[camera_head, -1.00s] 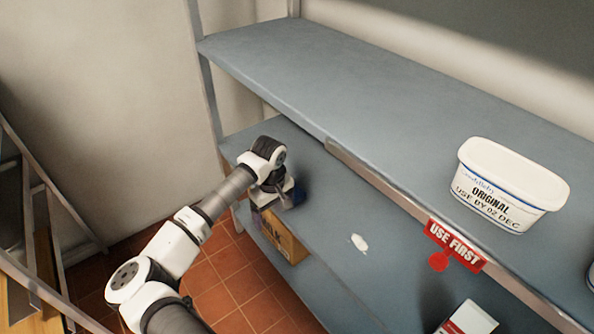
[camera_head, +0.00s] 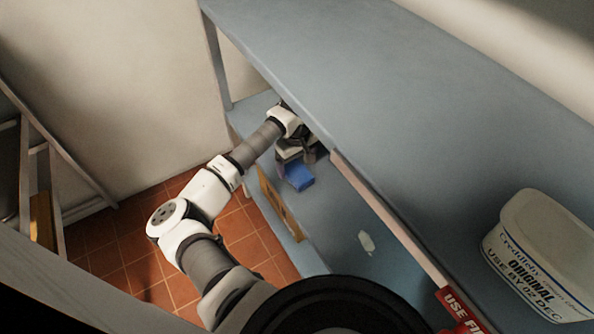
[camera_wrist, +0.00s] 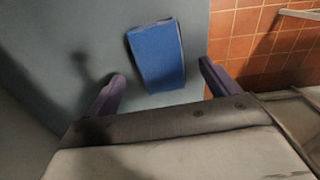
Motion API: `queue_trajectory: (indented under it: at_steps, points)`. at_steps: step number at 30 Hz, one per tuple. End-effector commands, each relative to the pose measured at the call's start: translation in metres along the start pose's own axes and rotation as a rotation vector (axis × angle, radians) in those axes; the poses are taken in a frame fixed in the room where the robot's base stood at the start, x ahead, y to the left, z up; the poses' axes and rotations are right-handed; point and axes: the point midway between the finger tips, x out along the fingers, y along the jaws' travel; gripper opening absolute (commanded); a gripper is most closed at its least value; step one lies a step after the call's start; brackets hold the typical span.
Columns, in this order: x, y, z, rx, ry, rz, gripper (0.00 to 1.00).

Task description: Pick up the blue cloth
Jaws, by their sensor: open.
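The blue cloth (camera_wrist: 157,55) looks like a folded rectangle lying flat on the lower grey-blue shelf. In the wrist view it sits just beyond and between my two fingers. In the head view, part of the blue cloth (camera_head: 298,176) shows beside the end of my arm. My gripper (camera_wrist: 160,83) is open, with its fingers apart on either side and nothing held between them. In the head view my gripper (camera_head: 296,156) is at the lower shelf, partly hidden under the upper shelf's edge.
The upper shelf (camera_head: 330,60) overhangs the lower shelf (camera_head: 345,215). A white tub (camera_head: 540,255) stands on the upper shelf, with a red sign (camera_head: 462,312) on its front edge. A brown box (camera_head: 278,203) is near the lower shelf's edge. A white patch lies on the lower shelf.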

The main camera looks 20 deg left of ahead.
Motion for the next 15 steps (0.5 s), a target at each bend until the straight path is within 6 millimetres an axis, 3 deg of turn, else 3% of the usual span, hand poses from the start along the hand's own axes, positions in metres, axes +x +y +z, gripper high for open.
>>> queue_trajectory:
  at_steps: [9,15]
  points:
    - [0.037,-0.002,0.0,-0.002,-0.003,-0.001,0.87]
    - [0.04,-0.002,-0.001,-0.001,0.0,-0.001,0.87]
